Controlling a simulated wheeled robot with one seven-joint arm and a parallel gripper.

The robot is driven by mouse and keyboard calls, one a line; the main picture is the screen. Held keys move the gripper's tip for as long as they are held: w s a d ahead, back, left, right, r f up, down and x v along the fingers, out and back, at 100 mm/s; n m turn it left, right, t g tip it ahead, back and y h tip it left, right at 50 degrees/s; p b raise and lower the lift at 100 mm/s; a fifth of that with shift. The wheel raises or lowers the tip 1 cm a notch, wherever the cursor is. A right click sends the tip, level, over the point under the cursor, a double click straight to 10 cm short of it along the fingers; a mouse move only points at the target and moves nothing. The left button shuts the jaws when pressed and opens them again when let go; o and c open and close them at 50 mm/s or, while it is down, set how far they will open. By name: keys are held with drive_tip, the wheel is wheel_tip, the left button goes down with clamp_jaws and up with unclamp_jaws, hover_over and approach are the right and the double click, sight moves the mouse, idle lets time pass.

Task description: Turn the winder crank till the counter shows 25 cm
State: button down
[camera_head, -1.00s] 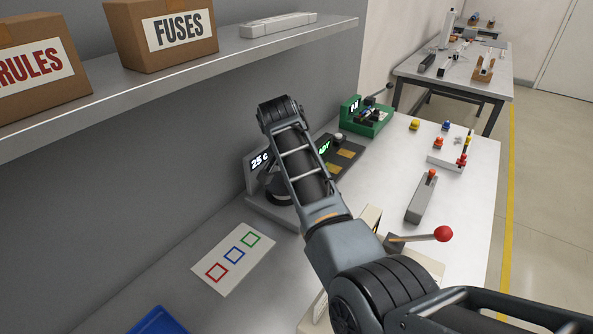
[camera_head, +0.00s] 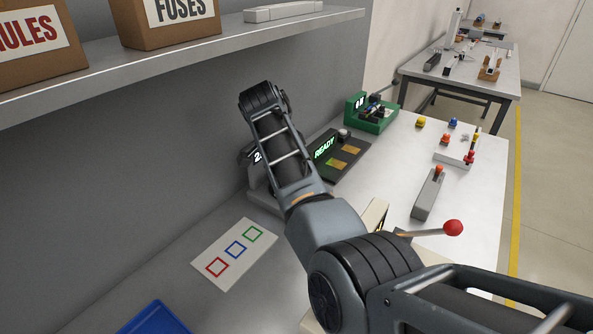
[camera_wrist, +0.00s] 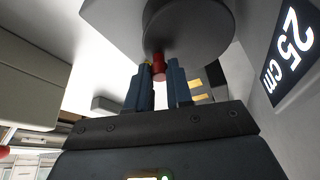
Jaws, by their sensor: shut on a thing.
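In the wrist view, the winder's large dark round part (camera_wrist: 188,32) hangs overhead with a red crank knob (camera_wrist: 158,66) on it. My gripper (camera_wrist: 160,76) has its two blue fingers on either side of this knob and is shut on it. A dark panel (camera_wrist: 291,50) at the right reads "25 cm" in white, tilted in the picture. In the head view, my arm hides the gripper, the knob and most of the winder (camera_head: 264,194). Only the first digit, "2", of the panel (camera_head: 257,157) shows there.
A dark device reading "READY" (camera_head: 338,155) and a green device (camera_head: 371,115) stand behind the winder. A red-ended lever (camera_head: 453,228) is beside my arm. A shelf (camera_head: 220,50) with boxes overhangs the left.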

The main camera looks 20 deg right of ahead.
drive_tip(key=c, duration=1)
unclamp_jaws()
drive_tip(key=b+v, duration=0.1)
drive_tip(key=v, duration=0.7)
drive_tip(key=shift+f, duration=0.1)
